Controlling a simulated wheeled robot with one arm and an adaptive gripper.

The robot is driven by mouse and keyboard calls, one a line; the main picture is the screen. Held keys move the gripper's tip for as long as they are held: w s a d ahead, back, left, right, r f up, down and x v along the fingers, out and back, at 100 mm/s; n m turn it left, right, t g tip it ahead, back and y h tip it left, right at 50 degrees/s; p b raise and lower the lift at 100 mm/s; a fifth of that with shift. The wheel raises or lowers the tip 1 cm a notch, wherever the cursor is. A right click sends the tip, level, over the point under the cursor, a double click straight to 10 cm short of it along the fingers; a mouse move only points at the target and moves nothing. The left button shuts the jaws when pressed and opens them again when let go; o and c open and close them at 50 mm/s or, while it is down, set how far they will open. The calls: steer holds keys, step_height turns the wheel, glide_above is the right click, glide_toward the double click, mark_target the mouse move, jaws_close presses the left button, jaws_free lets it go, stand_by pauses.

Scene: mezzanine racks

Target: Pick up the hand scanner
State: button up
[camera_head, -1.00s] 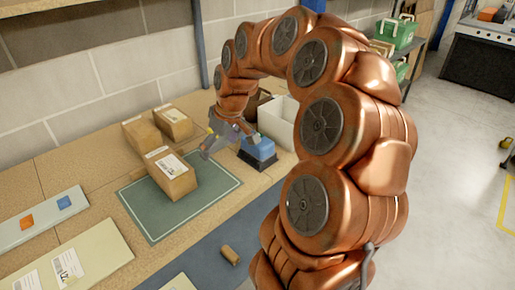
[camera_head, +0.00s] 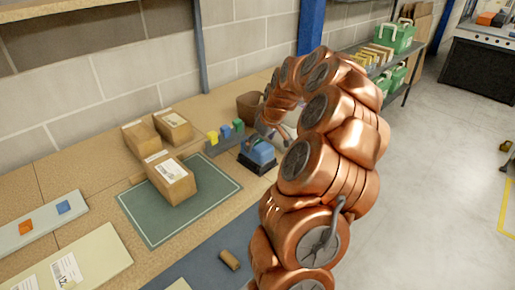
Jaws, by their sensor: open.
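I cannot pick out a hand scanner with certainty; my arm may hide it. A blue device with a dark base (camera_head: 258,153) stands at the right end of the bench, and I cannot tell what it is. My gripper (camera_head: 268,131) is small and partly hidden at the end of my copper arm. It is open, just behind and above the blue device as seen here. I see nothing held in it, and cannot tell whether it touches anything.
Cardboard parcels (camera_head: 171,178) stand on and behind the green mat (camera_head: 150,225). Small yellow, green and blue items (camera_head: 225,131) stand beside the blue device. A brown bin (camera_head: 249,107) is near the wall. A brown roll (camera_head: 229,259) lies in front. Shelves with green crates (camera_head: 392,40) stand at right.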

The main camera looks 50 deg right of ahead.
steer(key=p+x, duration=0.1)
steer(key=x, duration=0.3)
steer(key=shift+a, duration=0.15)
steer(key=shift+f+b, duration=0.3)
steer(key=shift+b, duration=0.05)
stand_by(0.8)
steer(key=shift+c, duration=0.2)
steer(key=c, duration=1.4)
steer(key=shift+o, duration=0.2)
steer(key=shift+r+p, duration=0.15)
steer(key=shift+p, duration=0.15)
